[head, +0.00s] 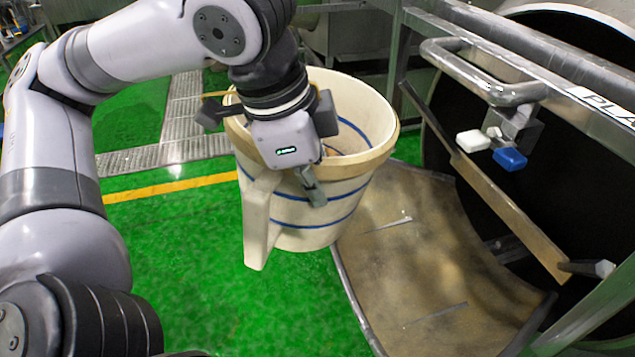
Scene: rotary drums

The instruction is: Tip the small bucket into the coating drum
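The small bucket (338,190) is cream with blue stripes and a thick side handle pointing down toward me. It is about upright, its open mouth facing up, and seems to hang clear of the green floor. My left gripper (308,188) is at its near rim by the handle. One finger lies against the outer wall; the other is hidden. The grip looks closed on the bucket. A little of something tan shows inside behind the gripper. The coating drum (540,50) is at the right, with a dark round opening. My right gripper is out of view.
A worn tan curved panel (420,250) lies below the drum opening, right of the bucket. A metal frame rail (560,75) with a bar handle (480,75) and a white-and-blue fitting (492,148) crosses before the drum. Green floor at left is open.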

